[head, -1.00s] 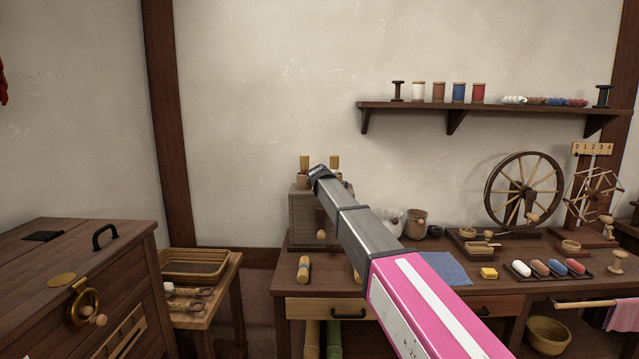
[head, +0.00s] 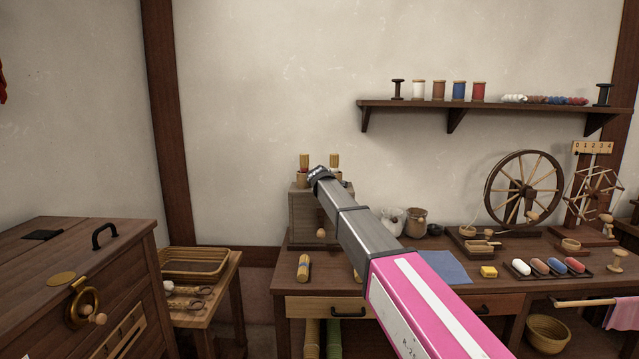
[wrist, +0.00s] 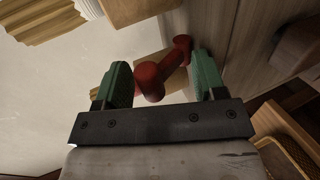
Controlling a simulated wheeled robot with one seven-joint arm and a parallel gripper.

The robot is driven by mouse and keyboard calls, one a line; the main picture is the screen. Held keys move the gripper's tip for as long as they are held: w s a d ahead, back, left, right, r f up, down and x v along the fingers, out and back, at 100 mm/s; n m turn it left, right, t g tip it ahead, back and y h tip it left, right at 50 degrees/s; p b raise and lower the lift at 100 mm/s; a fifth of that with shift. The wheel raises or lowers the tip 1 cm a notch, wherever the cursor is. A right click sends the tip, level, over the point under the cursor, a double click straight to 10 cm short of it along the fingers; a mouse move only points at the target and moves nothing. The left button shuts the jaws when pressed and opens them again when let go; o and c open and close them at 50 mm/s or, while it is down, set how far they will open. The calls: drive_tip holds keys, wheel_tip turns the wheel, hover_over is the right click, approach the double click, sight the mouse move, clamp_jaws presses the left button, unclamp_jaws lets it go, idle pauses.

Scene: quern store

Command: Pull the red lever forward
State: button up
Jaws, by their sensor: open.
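The red lever (wrist: 173,61) shows in the wrist view, with a rounded red knob at its near end. It lies between the two green fingers of my gripper (wrist: 162,72), which are apart, with pale gaps showing beside the lever. I cannot tell whether either finger touches it. In the head view my arm reaches over the workbench toward a grey-brown wooden box (head: 302,215) at the back. My arm hides the lever and my gripper there.
Two brushes (head: 334,161) stand on top of the box. Jars (head: 416,222), a blue cloth (head: 446,267) and a spinning wheel (head: 523,190) are to the right on the bench. A shelf (head: 480,106) hangs above right.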

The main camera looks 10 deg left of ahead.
drive_tip(key=shift+s, duration=0.15)
drive_tip(key=v, duration=1)
drive_tip(key=shift+s+d+r, duration=0.15)
drive_tip(key=shift+s+d, duration=0.05)
drive_tip(key=shift+s, duration=0.05)
